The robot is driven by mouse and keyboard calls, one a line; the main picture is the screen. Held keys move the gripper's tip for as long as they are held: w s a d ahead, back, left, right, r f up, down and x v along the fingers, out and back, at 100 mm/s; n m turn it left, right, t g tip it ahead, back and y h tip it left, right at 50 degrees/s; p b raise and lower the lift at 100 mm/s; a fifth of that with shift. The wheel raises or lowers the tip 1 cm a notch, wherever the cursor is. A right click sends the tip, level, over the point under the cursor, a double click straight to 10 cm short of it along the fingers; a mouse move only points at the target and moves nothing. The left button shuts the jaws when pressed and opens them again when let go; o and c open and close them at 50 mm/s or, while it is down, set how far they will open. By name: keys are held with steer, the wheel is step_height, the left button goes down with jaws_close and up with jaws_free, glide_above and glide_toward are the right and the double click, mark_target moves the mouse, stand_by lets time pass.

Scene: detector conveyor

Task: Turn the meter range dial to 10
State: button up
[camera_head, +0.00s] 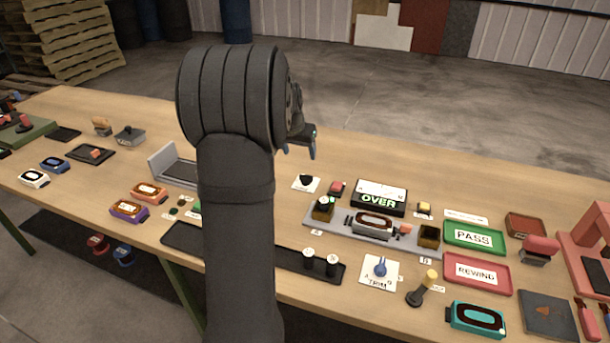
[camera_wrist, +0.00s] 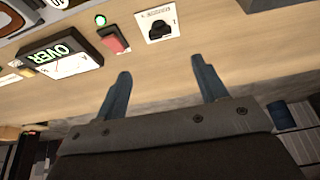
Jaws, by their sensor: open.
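A black knob on a white plate (camera_head: 306,183) stands left of the meter, and I take it to be the range dial. It shows at the top of the wrist view (camera_wrist: 159,28), where its markings are too small to read. The meter (camera_head: 379,197) has a dark case and a lit green "OVER" display; it also shows in the wrist view (camera_wrist: 61,52). My gripper (camera_head: 302,147) is open and empty, apart from the dial and beyond it in the head view. Its two fingers (camera_wrist: 160,68) show in the wrist view, with the dial past their tips.
A red switch (camera_head: 337,188) sits between dial and meter. Bare tabletop lies behind the dial. My arm hides part of the table.

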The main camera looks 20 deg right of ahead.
mark_target(304, 175)
steer(key=x, duration=1.4)
steer(key=c, duration=1)
steer(key=shift+m, duration=0.4)
steer(key=m, duration=0.1)
steer(key=m+g, duration=0.1)
steer(key=m, duration=0.1)
steer(key=m+g+h, duration=0.1)
steer(key=m, duration=0.1)
steer(key=shift+w+a, duration=0.15)
steer(key=shift+w, duration=0.15)
steer(key=m+g, duration=0.1)
steer(key=m, duration=0.2)
steer(key=m+g, duration=0.1)
steer(key=m, duration=0.2)
steer(key=shift+w, duration=0.25)
